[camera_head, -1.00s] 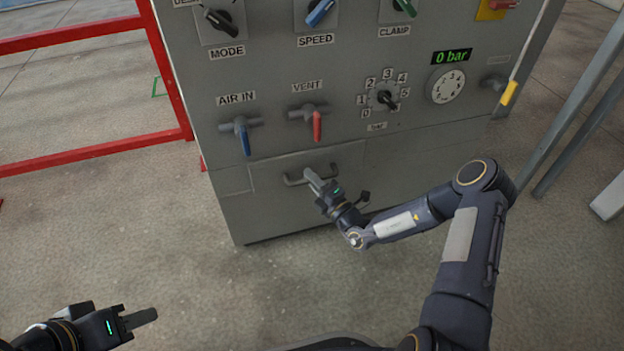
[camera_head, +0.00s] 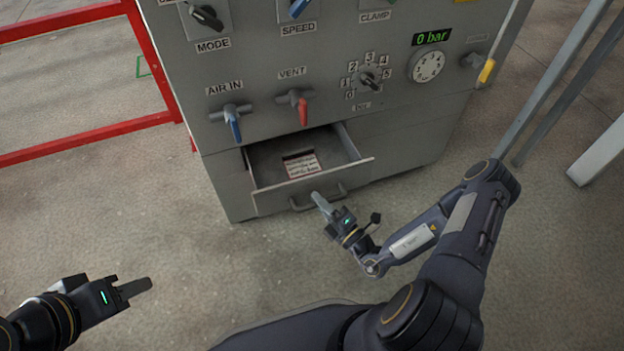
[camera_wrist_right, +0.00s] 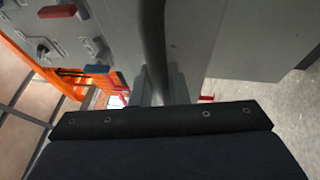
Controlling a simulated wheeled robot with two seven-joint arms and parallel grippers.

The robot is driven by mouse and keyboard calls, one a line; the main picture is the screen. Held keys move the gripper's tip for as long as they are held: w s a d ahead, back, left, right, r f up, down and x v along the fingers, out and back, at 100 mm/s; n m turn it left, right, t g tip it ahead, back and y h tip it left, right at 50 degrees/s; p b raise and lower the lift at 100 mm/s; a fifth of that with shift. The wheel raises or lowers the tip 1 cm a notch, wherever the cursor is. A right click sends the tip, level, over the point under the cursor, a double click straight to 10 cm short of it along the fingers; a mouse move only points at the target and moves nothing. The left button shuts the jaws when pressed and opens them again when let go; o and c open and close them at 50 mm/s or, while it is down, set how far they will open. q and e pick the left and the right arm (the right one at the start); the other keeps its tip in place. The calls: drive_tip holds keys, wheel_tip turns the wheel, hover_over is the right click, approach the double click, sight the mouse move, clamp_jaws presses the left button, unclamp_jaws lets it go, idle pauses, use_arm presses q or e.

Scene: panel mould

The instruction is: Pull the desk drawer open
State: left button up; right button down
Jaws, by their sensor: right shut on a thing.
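The grey drawer (camera_head: 264,196) in the lower part of the control cabinet stands partly open, and its inside shows. A label card with red and dark print (camera_head: 302,165) lies in it. My right gripper (camera_head: 318,199) is at the bar handle (camera_head: 334,194) on the drawer front and is shut on it. In the right wrist view the handle (camera_wrist_right: 153,45) runs down between the fingers (camera_wrist_right: 160,88). My left gripper (camera_head: 138,288) is at the lower left, away from the cabinet; the gap between its fingers cannot be made out.
The cabinet (camera_head: 410,125) carries a blue AIR IN valve (camera_head: 233,122), a red VENT valve (camera_head: 301,108), a dial (camera_head: 369,80) and a gauge reading 0 bar. A red rail (camera_head: 90,140) stands at left, grey posts (camera_head: 550,85) at right. Floor before the drawer is clear.

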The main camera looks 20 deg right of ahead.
drive_tip(key=shift+s, duration=1.95)
drive_tip(key=c, duration=1.4)
unclamp_jaws()
drive_tip(key=shift+d, duration=0.1)
drive_tip(key=p+v, duration=0.2)
drive_tip(key=v, duration=0.5)
drive_tip(key=shift+s+d, duration=0.15)
drive_tip(key=shift+s, duration=0.2)
